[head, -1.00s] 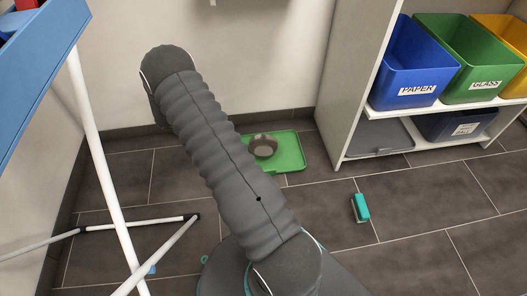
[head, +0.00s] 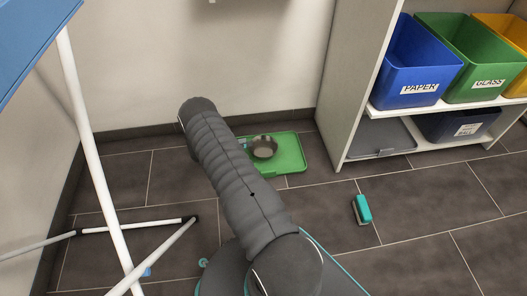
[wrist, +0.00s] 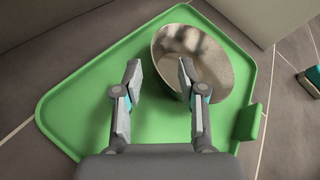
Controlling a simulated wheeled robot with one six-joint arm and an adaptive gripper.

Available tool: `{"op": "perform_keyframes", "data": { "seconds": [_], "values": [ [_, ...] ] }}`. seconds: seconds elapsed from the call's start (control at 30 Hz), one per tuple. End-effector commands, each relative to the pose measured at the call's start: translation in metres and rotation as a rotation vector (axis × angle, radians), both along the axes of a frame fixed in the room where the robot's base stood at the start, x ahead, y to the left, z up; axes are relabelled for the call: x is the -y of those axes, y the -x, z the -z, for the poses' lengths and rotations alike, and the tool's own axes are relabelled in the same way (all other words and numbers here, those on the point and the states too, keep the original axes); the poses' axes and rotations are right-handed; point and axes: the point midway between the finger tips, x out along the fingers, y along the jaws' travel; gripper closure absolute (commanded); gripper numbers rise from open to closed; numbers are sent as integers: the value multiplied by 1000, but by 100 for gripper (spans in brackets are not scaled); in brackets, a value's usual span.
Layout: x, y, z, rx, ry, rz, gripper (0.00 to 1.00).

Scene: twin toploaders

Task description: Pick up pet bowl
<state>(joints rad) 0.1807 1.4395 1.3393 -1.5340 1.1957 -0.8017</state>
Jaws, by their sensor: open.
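The pet bowl (head: 264,147) is a round metal bowl on a green tray (head: 292,164) on the floor, near the wall. In the wrist view the bowl (wrist: 215,62) sits at the upper right, with its open inside showing. My gripper (wrist: 159,66) is open and empty above the green tray (wrist: 75,110). Its right finger overlaps the bowl's near left rim in the picture; I cannot tell whether they touch. Its left finger is left of the bowl, over bare tray. In the head view my gripper is hidden behind my arm.
A teal and grey brush (head: 362,209) lies on the floor right of the tray. A white shelf (head: 343,90) with blue (head: 408,62) and green (head: 466,58) bins stands at the right. White rack legs (head: 100,175) stand at the left. The floor at the front right is clear.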

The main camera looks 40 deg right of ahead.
Motion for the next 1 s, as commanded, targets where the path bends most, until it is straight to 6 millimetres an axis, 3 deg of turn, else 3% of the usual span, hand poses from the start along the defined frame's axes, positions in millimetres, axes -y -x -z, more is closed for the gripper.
{"op": "perform_keyframes", "data": {
  "seconds": [0.37, 0.7, 0.93, 1.0],
  "values": [
    [23, 2, 10, 1, 0, 2, 60],
    [61, 4, 27, 1, -1, 1, 60],
    [62, 4, 27, 1, 0, 0, 60],
    [62, 3, 27, 1, 0, 0, 77]
  ]
}}
